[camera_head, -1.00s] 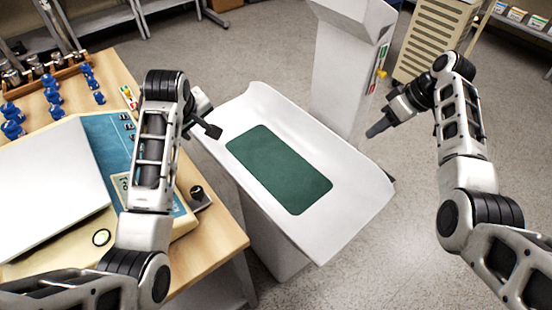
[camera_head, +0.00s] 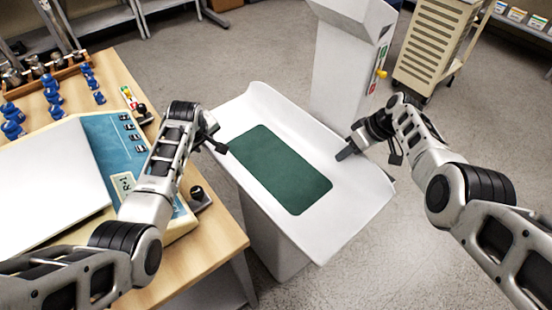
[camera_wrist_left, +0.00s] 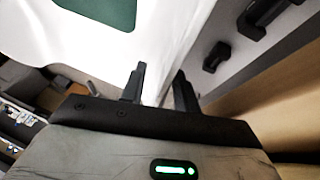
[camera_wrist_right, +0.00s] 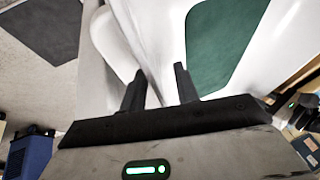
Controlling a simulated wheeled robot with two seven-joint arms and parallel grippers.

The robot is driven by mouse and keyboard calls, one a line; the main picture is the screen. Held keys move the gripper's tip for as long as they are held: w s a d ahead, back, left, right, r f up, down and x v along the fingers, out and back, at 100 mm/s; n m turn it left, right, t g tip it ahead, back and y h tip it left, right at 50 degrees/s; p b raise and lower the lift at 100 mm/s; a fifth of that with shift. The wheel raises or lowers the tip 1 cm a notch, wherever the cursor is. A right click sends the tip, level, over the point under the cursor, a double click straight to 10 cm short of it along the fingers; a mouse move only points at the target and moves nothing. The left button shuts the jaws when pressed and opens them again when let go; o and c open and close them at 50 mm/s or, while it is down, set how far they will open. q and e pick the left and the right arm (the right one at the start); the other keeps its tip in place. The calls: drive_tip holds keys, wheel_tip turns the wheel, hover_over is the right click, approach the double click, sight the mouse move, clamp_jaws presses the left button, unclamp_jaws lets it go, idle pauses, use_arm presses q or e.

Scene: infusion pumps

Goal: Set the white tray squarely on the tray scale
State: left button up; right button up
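The white tray (camera_head: 345,213), with raised curved ends and a green mat (camera_head: 280,167), rests on a white pedestal (camera_head: 272,243) in the middle of the head view. At the left, a beige device with a sloping blue panel and a flat pale plate (camera_head: 45,190) looks like the tray scale. My left gripper (camera_head: 215,144) is open at the tray's left rim; in the left wrist view its fingers (camera_wrist_left: 160,88) straddle the white edge. My right gripper (camera_head: 348,150) is open at the far right rim; its fingers (camera_wrist_right: 160,88) stand either side of a white edge. Contact cannot be told.
A white column (camera_head: 350,65) stands right behind the tray. A beige slatted cart (camera_head: 432,45) stands further back. Open floor lies at the right.

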use_arm(q)
clamp_jaws()
use_arm(e)
clamp_jaws()
idle(1.1)
